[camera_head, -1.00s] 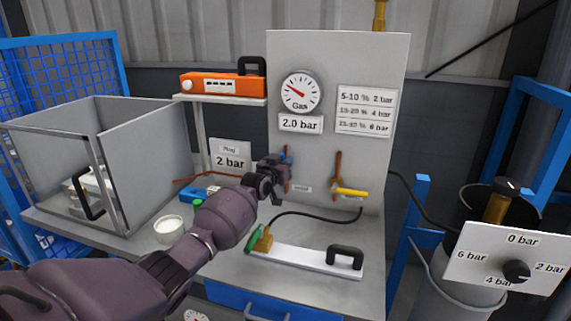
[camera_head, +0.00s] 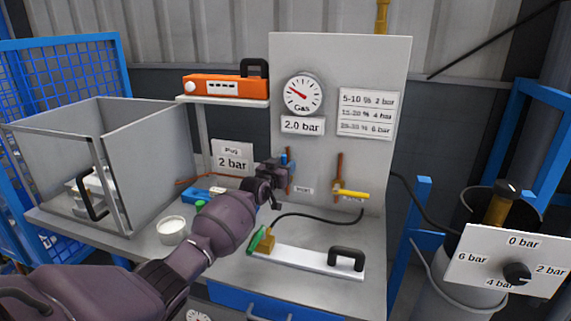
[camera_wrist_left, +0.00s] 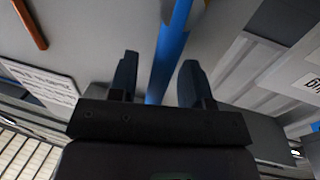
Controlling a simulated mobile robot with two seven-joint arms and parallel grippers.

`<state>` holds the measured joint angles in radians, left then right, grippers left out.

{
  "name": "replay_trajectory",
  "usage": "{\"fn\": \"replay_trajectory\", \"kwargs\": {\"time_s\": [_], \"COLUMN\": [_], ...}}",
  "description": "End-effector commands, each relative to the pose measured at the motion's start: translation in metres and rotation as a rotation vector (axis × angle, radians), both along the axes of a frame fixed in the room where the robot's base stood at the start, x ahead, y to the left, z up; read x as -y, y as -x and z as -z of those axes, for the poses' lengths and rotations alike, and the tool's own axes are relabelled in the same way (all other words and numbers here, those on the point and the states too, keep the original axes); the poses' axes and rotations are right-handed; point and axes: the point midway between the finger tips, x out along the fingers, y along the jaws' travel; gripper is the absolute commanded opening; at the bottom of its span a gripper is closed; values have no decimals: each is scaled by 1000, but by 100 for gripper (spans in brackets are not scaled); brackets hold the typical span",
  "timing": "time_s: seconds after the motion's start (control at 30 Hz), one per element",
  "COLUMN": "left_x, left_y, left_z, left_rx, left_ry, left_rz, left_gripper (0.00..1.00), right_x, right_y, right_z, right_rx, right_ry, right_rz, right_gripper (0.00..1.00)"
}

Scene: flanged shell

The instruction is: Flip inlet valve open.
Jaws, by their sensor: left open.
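My left gripper (camera_head: 277,171) is at the grey panel, at the valve on the left copper pipe (camera_head: 289,160). In the left wrist view my left gripper (camera_wrist_left: 159,80) has its two dark fingers apart. The blue valve handle (camera_wrist_left: 174,45) runs lengthwise through the gap between them, and I see no finger closed on it. In the head view only a small part of the blue handle (camera_head: 284,158) shows above the gripper; the arm hides the rest. The small label beside the valve is too blurred to read. My right gripper is out of view.
A yellow-handled valve (camera_head: 351,194) sits to the right on the panel. The gas gauge (camera_head: 302,95) is above. Below, a white plate with a black handle (camera_head: 346,258) and a black hose (camera_head: 318,215) lie on the bench. A white cup (camera_head: 171,230) stands left of my arm.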

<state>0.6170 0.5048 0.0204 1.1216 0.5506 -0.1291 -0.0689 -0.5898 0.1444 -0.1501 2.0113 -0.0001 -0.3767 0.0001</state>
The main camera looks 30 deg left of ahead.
Motion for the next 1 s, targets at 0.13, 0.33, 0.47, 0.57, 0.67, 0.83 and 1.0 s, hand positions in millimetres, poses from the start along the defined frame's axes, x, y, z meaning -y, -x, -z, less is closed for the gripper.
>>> {"fn": "replay_trajectory", "kwargs": {"time_s": [0.13, 0.33, 0.47, 0.57, 0.67, 0.83, 1.0], "left_x": [1, 2, 2, 2, 2, 2, 2], "left_y": [21, 45, 55, 58, 59, 59, 59], "left_z": [-3, -2, -1, -1, 0, 0, -1], "left_rx": [4, 3, 2, 2, 1, 1, 1], "left_ry": [2, 2, 2, 2, 1, 1, 1], "left_rz": [0, -1, 0, -1, -1, -1, -1], "left_gripper": [44, 44, 44, 44, 44, 44, 44], "right_x": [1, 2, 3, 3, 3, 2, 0], "right_y": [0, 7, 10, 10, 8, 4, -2], "right_z": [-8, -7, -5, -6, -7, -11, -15], "right_rx": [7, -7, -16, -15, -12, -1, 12], "right_ry": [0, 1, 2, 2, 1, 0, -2], "right_rz": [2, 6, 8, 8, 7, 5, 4], "right_gripper": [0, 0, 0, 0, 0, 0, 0]}}
